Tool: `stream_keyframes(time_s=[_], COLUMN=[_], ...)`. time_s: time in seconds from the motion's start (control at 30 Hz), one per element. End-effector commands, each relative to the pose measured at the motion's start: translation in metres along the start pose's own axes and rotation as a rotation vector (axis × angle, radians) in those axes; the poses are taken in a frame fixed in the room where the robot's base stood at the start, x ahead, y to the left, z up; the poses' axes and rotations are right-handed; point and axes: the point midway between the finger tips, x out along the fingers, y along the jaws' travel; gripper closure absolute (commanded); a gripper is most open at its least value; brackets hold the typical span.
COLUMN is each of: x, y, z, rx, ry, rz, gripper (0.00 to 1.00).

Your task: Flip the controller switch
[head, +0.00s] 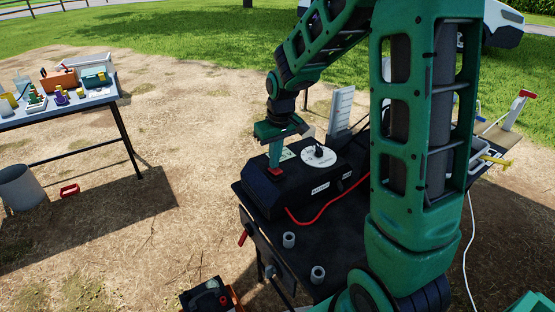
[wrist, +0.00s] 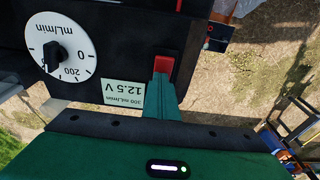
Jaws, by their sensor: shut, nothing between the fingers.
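The controller (head: 300,185) is a black box on a dark stand, with a white mL/min dial (head: 319,156) on top. The switch's position is unclear.
A red cable (head: 315,217) runs from the controller. Grey cylindrical fittings (head: 289,240) stand on the stand's dark top (head: 300,265). A table with sampling gear (head: 60,112) is at left, with a grey bucket (head: 20,187) below it.

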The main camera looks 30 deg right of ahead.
Motion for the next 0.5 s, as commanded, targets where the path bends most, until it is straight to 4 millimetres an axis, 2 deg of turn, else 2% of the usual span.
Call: stream_keyframes(time_s=[0.5], x=[0.001], y=[-0.001], z=[0.02], rx=[0.002], ry=[-0.019], rz=[-0.001], gripper=[1.0])
